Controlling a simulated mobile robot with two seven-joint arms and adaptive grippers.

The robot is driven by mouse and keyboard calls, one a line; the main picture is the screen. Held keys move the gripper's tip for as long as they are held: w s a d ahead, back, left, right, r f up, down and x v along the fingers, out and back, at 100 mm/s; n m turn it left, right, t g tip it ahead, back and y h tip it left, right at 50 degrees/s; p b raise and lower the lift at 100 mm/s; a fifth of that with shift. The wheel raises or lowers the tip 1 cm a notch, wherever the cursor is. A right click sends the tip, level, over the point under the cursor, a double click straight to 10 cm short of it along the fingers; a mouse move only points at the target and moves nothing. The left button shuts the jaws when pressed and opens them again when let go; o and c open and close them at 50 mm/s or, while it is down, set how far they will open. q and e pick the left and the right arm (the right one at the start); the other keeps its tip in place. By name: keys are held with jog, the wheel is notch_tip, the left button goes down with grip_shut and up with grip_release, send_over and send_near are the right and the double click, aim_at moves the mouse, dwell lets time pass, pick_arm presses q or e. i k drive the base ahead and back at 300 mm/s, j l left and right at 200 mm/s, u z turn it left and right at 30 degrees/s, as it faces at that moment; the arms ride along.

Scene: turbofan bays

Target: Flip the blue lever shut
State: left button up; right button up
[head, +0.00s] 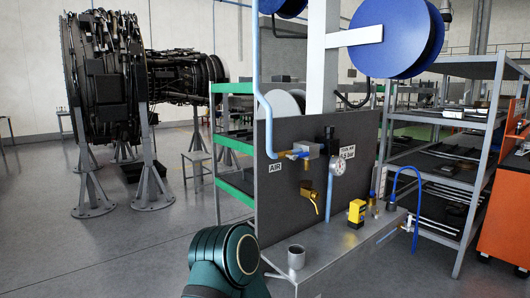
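A panel (280,190) stands upright on a metal bench, with an "AIR" label on its left. A blue lever (297,154) appears to sit on the small metal valve (308,149) at the panel's upper left. It is small, and I cannot tell its exact angle. A brass fitting joins the valve to a blue hose (264,100) coming down from above. A teal link of my arm is at the bottom, below and left of the panel. Neither gripper is in view.
A pressure gauge (338,168), a brass tap (311,196) and a yellow device (356,212) are right of or below the valve. A grey cup (296,256) stands on the bench (345,245). Shelves (455,190) stand to the right. Open floor (130,255) lies left.

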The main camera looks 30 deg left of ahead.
aim_at(298, 156)
jog(key=i+j+u, duration=0.1)
jog(key=i+u, duration=0.15)
jog(key=u, duration=0.15)
jog(key=i+u, duration=0.4)
jog(key=k, duration=0.1)
